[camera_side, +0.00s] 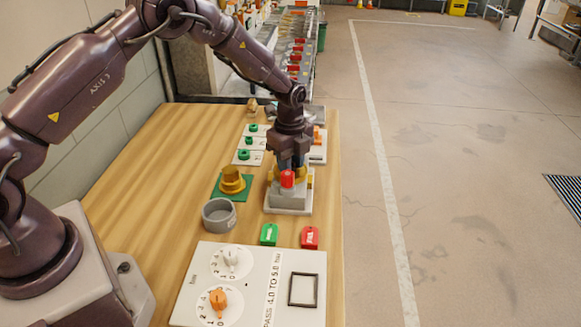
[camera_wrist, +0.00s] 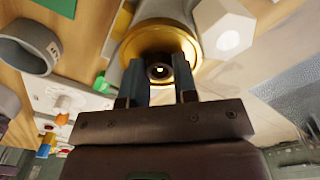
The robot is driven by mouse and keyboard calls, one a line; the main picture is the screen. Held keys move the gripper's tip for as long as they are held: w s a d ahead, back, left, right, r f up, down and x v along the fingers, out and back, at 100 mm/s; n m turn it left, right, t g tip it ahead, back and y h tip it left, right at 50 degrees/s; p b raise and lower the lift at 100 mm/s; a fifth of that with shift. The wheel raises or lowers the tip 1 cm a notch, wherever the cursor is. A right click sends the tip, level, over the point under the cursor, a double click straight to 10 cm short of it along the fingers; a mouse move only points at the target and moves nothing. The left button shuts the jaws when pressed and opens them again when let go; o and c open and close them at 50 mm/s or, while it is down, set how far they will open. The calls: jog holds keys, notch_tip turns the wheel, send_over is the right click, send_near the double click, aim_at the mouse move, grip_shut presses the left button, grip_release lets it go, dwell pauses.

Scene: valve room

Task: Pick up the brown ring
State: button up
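My gripper (camera_side: 289,166) points down over a grey block-like base (camera_side: 289,202) near the table's right edge. In the wrist view its blue-grey fingers (camera_wrist: 159,78) stand apart above a round brass seat (camera_wrist: 190,50). Between the fingertips is a small dark brown ring (camera_wrist: 158,72) with a bright centre, over the middle of the brass. I cannot tell whether the fingers touch it. In the side view the gripper and a red part (camera_side: 287,179) in front hide this ring.
A brass part (camera_side: 232,180) sits on a green mat, beside a grey cup (camera_side: 219,214). A green block (camera_side: 269,234), a red block (camera_side: 309,237) and a white dial panel (camera_side: 255,283) are in front. Left table is clear.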

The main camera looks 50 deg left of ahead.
jog(key=c, duration=0.4)
jog(key=shift+o, duration=0.2)
jog(key=shift+r, duration=0.65)
jog(key=s+r, duration=1.1)
jog(key=s, duration=0.3)
jog(key=shift+d+r, duration=0.35)
jog(key=shift+d, duration=0.1)
